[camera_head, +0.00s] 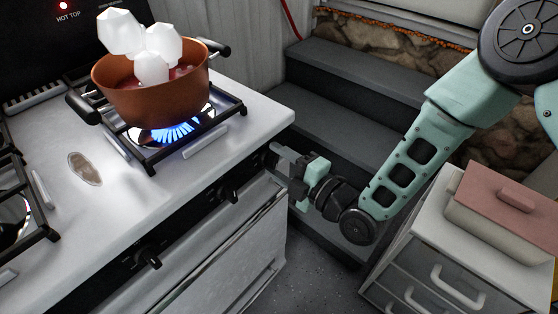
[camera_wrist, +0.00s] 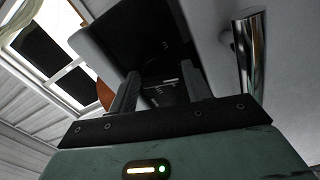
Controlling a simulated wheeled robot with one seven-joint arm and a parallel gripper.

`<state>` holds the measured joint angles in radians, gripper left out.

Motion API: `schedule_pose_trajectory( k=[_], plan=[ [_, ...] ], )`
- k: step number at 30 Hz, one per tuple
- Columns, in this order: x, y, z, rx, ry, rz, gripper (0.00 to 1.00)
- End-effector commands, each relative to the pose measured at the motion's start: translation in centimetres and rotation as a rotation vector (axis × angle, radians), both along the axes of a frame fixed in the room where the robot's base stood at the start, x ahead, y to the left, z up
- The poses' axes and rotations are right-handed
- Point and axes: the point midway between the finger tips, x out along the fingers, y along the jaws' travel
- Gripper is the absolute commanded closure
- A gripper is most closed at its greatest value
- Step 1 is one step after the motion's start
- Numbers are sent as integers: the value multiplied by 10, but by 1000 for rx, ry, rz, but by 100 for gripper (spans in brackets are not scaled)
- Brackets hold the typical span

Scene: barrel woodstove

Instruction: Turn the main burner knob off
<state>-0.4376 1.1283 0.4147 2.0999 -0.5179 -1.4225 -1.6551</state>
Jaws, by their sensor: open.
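The stove (camera_head: 245,120) has a dark front panel with black knobs. One knob (camera_head: 229,194) is near the right end and another knob (camera_head: 149,257) is further left. A blue flame (camera_head: 172,132) burns under the copper pot (camera_head: 150,95) on the rear right burner. My gripper (camera_head: 277,160) is at the right end of the front panel, close to it. In the wrist view its two fingers (camera_wrist: 161,88) are apart with the dark panel (camera_wrist: 140,35) beyond them. I cannot tell whether a knob lies between them, and any knob behind the gripper is hidden in the head view.
The pot holds white chunky pieces. A chrome bar (camera_wrist: 250,60) is at the right in the wrist view. Dark steps (camera_head: 345,110) rise behind my arm. A white drawer cabinet (camera_head: 425,240) bearing a pink-lidded dish (camera_head: 510,200) stands at right. Some floor is clear between stove and cabinet.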

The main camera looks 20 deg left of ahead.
Motion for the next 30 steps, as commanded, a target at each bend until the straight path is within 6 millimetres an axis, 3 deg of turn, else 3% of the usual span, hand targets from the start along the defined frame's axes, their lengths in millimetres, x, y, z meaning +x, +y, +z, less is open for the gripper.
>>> schedule_pose_trajectory(
  k=[6,10,20,30],
  plan=[
    [0,0,0,0,0,1,51],
    [0,0,0,0,0,1,83],
    [0,0,-1,10,24,1,83],
    [-1,0,-3,86,208,2,83]
  ],
)
